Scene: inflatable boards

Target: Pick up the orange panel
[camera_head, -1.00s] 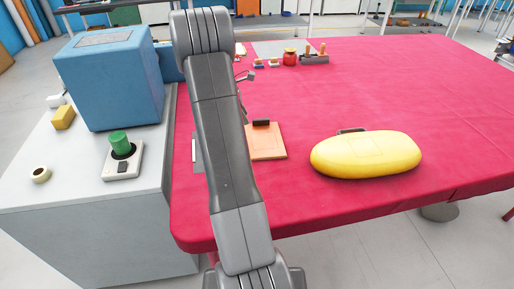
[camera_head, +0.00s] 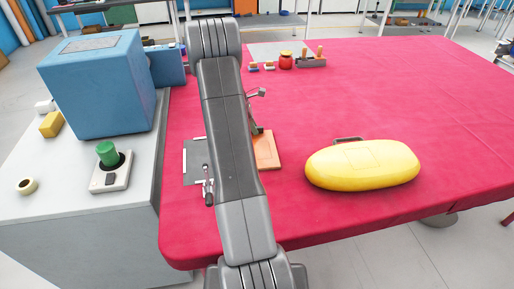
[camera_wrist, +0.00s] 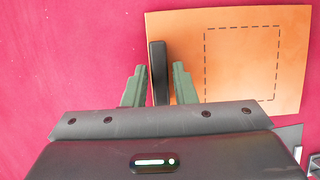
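The orange panel (camera_head: 267,151) lies flat on the red-covered table, partly hidden behind my arm in the head view. In the wrist view the orange panel (camera_wrist: 215,90) shows a dashed square and a black upright handle (camera_wrist: 158,70) near its left edge. My gripper (camera_wrist: 159,68) is open, its two green fingers on either side of the black handle, with narrow gaps visible.
A yellow inflatable (camera_head: 362,166) lies right of the panel. A grey plate (camera_head: 194,163) lies partly behind my arm. Left is a grey bench (camera_head: 70,205) with a blue box (camera_head: 100,85) and a green-topped device (camera_head: 109,168). The red cloth (camera_head: 430,100) is largely clear at right.

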